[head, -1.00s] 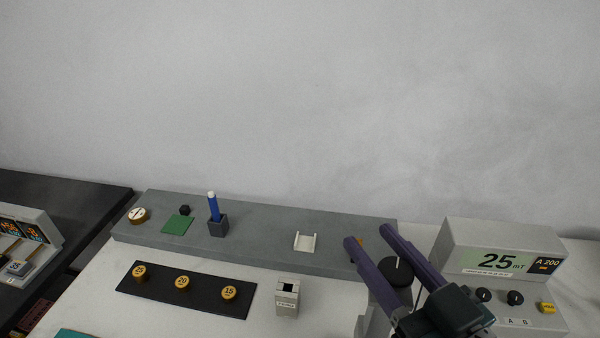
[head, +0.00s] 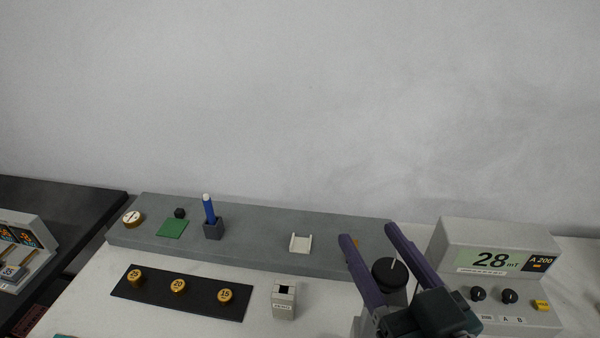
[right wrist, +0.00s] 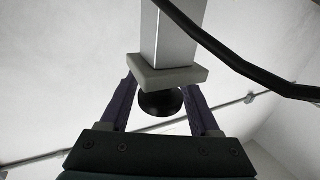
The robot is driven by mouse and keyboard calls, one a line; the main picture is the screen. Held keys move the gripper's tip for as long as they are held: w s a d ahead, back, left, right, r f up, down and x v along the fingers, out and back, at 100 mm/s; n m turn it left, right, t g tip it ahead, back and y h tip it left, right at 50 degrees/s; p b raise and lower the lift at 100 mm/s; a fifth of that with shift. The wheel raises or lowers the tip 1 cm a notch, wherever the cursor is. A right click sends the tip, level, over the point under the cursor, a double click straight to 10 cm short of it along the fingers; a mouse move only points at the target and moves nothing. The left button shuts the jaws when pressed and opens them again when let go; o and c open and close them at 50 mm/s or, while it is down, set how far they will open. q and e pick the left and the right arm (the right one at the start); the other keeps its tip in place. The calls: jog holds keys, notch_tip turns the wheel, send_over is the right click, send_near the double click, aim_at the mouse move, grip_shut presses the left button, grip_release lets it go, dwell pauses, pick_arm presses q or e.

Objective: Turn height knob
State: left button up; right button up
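The black height knob (head: 388,274), a round knob with a pale pointer line, shows at the right in the head view. My right gripper (head: 368,234) has its two purple fingers apart, one on each side of the knob. In the right wrist view the black knob (right wrist: 161,104) sits between the fingers, below a pale square plate (right wrist: 167,74) on a grey post. A gap appears between the knob and the fingers, so they look open around it; contact is not clear. My left gripper is not in view.
The meter box (head: 497,247) right of my gripper reads 28 mT and carries small black knobs and a yellow button. A grey bar (head: 262,238) runs along the back. A black strip (head: 202,296) holds gold discs. A small grey block (head: 284,302) stands nearby.

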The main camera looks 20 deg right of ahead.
aim_at(400, 287)
jog(key=shift+o, duration=1)
jog(key=s, duration=0.6)
jog(key=s+a+b, duration=0.1)
jog(key=s, duration=0.2)
jog(key=shift+f, duration=0.15)
jog(key=shift+s+a, duration=0.1)
jog(key=shift+s, duration=0.4)
